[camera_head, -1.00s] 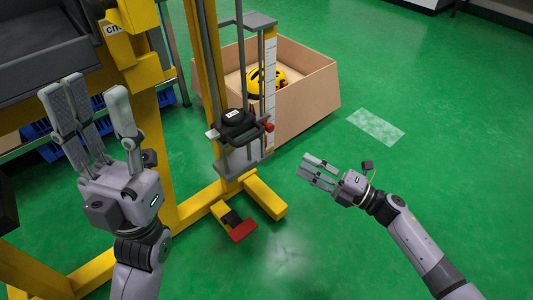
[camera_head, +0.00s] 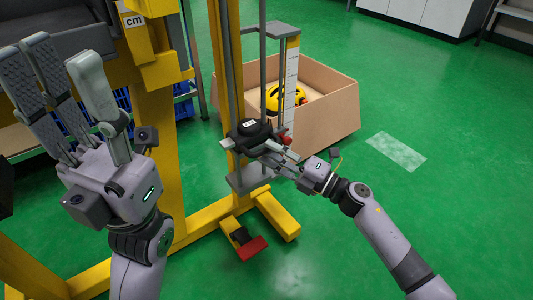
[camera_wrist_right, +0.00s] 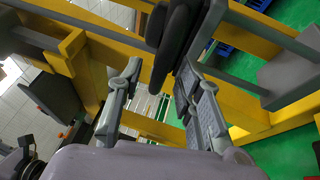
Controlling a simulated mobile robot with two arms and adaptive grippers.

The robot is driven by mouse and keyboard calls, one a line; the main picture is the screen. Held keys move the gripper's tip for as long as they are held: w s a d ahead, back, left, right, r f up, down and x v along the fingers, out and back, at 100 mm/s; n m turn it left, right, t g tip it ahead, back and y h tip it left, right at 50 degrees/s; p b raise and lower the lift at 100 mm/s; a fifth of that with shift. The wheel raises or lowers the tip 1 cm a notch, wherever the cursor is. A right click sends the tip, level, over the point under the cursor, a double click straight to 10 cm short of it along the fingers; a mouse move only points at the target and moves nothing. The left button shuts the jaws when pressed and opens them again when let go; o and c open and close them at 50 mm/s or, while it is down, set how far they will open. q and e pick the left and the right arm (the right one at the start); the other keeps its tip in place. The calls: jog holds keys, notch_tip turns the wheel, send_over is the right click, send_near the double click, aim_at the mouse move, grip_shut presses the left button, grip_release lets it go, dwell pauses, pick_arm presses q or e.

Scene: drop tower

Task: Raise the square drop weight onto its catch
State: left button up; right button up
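My right gripper (camera_head: 281,156) is at the weight's near right side, fingers apart. In the right wrist view, dark rounded parts that look like the weight (camera_wrist_right: 174,42) show beyond and partly between the open fingers (camera_wrist_right: 160,95); contact cannot be told. My left gripper (camera_head: 62,62) is open and empty at the left. I cannot make out the catch.
A white scale (camera_head: 290,80) and a red knob (camera_head: 287,140) are beside the rods. A red pedal (camera_head: 252,248) and yellow feet (camera_head: 278,215) are below. Green floor at right is clear.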

aim_at(251, 142)
jog(key=shift+x, duration=1.2)
jog(key=shift+c, duration=0.5)
grip_shut()
